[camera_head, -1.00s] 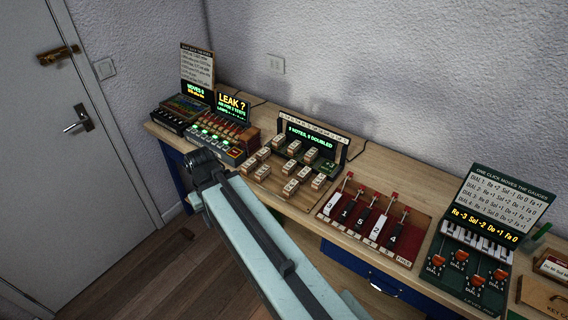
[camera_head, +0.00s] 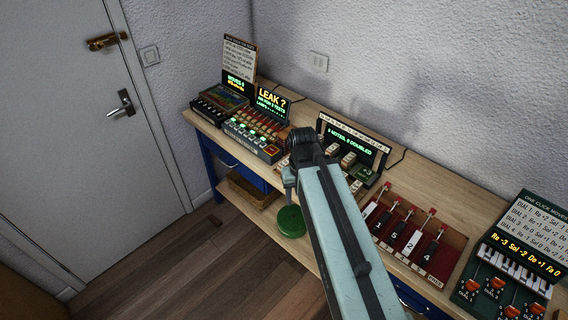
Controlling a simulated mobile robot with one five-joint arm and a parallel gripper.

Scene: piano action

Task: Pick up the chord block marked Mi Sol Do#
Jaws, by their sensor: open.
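The chord blocks are small pale wooden blocks with dark lettering (camera_head: 348,160), standing on a board in front of a dark panel that reads "3 notes, 0 doubled" (camera_head: 350,140). My arm crosses in front of the board and hides many of them, so only a few show to the right of it. Their markings are too small to read, so I cannot tell which is Mi Sol Do#. My gripper (camera_head: 289,184) is partly seen at the arm's far end, at the left of the block board near the bench's front edge. It is open, and no block shows in it.
The "LEAK ?" console (camera_head: 262,130) stands left of the board, with another console (camera_head: 222,100) beyond it. The numbered lever board (camera_head: 412,240) and the dial console (camera_head: 505,270) are to the right. A green round thing (camera_head: 290,221) shows below the bench front.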

